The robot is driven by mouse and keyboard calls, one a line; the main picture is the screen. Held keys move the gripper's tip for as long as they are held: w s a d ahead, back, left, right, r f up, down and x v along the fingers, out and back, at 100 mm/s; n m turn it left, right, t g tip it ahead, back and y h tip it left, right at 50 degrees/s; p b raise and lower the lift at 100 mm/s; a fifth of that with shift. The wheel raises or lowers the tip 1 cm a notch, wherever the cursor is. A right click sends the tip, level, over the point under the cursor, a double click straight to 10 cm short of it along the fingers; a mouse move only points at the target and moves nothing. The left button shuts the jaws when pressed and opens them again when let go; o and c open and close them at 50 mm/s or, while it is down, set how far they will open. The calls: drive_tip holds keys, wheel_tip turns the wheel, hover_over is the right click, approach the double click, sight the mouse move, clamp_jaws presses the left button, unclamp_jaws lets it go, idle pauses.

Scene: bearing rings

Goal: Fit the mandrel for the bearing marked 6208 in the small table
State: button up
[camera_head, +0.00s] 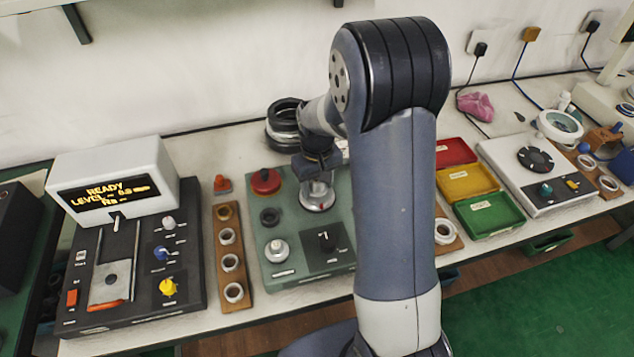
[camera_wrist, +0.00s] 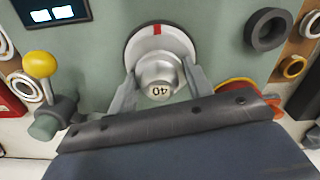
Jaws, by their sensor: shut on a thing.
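My gripper (camera_wrist: 161,82) is shut on a silver mandrel (camera_wrist: 158,72), with one finger on each side. The mandrel's face reads 40 and appears upside down in the wrist view. It stands at the middle of a round metal table (camera_wrist: 182,41) with a red mark on its rim. I cannot tell whether it is fully seated. In the head view my gripper (camera_head: 317,172) is over the same round table (camera_head: 317,202) on the green-grey machine (camera_head: 290,225); my arm hides part of that machine. I cannot make out the marking 6208 anywhere.
A wooden board (camera_head: 222,238) with several rings stands left of the machine. A dark ring (camera_head: 269,217) and a red knob (camera_head: 265,180) are on its top. A yellow ball lever (camera_wrist: 40,64) is near my wrist. A black device with a display (camera_head: 110,195) stands at left; coloured trays (camera_head: 468,182) lie at right.

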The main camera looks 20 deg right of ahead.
drive_tip(key=shift+f, duration=0.15)
drive_tip(key=o, duration=1.2)
drive_tip(key=shift+o, duration=0.7)
drive_tip(key=shift+s+a, duration=0.1)
drive_tip(key=shift+s, duration=0.05)
drive_tip(key=shift+f, duration=0.1)
wheel_tip(320, 180, up, 11)
drive_tip(key=shift+r+b, duration=0.15)
drive_tip(key=shift+b, duration=0.3)
wheel_tip(320, 180, down, 10)
drive_tip(key=shift+f+p, duration=0.25)
drive_tip(key=shift+p, duration=0.35)
